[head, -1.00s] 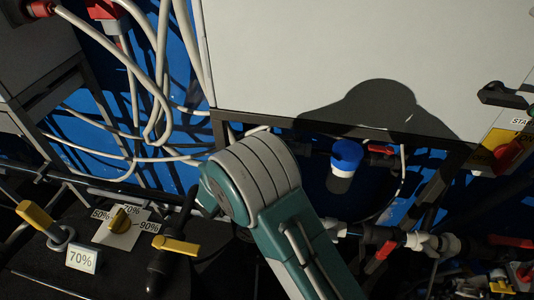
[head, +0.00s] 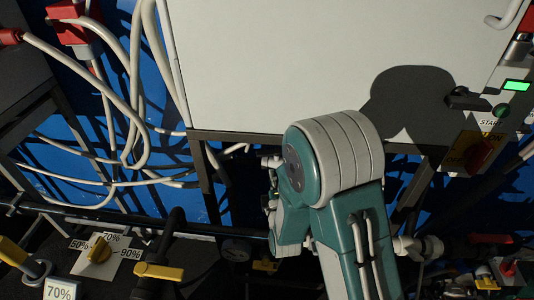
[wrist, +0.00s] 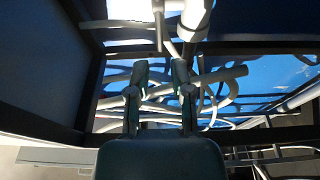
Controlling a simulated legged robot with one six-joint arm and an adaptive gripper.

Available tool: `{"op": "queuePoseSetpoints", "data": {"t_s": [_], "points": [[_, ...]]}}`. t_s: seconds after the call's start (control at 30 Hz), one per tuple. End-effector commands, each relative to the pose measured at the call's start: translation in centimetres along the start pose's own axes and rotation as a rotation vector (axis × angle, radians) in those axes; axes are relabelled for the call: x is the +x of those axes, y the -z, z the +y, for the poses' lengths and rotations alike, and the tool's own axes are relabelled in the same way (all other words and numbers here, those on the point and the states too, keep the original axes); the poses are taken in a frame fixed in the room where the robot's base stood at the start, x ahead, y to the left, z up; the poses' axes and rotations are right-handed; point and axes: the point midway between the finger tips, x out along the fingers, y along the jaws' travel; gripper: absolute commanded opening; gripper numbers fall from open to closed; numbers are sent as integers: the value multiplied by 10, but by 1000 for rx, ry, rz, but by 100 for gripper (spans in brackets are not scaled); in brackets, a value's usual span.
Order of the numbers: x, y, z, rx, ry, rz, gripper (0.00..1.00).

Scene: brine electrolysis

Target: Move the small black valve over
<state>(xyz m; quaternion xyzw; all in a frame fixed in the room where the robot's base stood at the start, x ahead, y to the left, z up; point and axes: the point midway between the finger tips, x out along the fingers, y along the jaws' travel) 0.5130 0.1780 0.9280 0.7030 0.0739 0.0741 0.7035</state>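I cannot say with certainty which part is the small black valve. A black lever-like part (head: 466,99) sits on the right of the grey cabinet in the head view. A black pipe fitting with a yellow handle (head: 158,271) stands at the lower left. My gripper (wrist: 158,75) shows in the wrist view with its two fingers apart and nothing visibly held between them. A grey-white pipe (wrist: 195,18) is seen beyond the fingertips. In the head view my arm hides the gripper and the area behind it.
The grey cabinet (head: 290,60) fills the upper middle. A yellow plate with a red switch (head: 481,157) is at right, below a green lit display (head: 516,86). White cables (head: 135,110) hang at left. A 70% sign (head: 59,290) and a yellow dial (head: 99,249) are lower left.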

Motion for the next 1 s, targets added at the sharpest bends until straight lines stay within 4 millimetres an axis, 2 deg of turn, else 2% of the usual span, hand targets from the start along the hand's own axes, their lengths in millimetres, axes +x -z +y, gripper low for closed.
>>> {"op": "queuePoseSetpoints", "data": {"t_s": [0.17,0.63,0.8,1.0], "points": [[12,0,0,2,0,5,29],[93,0,0,1,0,3,29],[105,0,-1,1,2,4,29],[107,0,0,0,1,4,29]]}}
